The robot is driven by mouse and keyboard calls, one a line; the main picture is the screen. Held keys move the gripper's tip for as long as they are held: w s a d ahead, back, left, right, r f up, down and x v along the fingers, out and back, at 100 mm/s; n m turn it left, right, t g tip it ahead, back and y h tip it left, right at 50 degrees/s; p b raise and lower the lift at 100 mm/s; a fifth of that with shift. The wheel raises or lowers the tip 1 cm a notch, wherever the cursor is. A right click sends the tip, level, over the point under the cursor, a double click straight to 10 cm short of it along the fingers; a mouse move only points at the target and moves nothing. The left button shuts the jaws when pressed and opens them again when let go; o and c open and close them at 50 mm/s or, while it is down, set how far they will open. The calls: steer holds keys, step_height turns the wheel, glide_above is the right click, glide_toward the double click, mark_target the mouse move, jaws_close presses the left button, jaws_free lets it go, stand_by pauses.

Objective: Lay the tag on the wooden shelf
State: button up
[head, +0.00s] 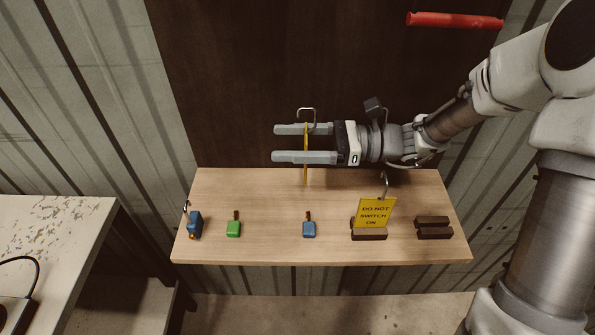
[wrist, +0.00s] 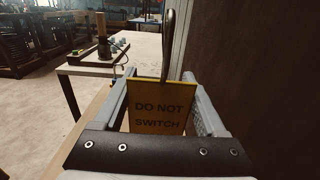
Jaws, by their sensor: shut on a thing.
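My gripper (head: 290,143) is shut on a yellow tag (head: 306,174), which I see edge-on in the head view, upright between the fingers with its metal hook at the top. In the wrist view the held tag (wrist: 160,105) faces me and reads "DO NOT SWITCH"; its lower part is hidden by the gripper body. The tag is over the back part of the wooden shelf (head: 270,205); I cannot tell whether its lower edge touches the wood. A second yellow tag (head: 375,213), reading "DO NOT SWITCH ON", stands at a dark brown block on the shelf.
A white worktable (head: 60,235) is at left. Bare wood lies behind the padlocks.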

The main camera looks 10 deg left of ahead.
steer(key=shift+f+b, duration=0.55)
steer(key=shift+f, duration=1.85)
steer(key=shift+f, duration=0.15)
steer(key=o, duration=1.4)
steer(key=shift+r, duration=0.2)
steer(key=p+v, duration=0.1)
steer(key=v, duration=1.1)
steer(key=shift+f+p, duration=0.1)
steer(key=shift+p, duration=0.3)
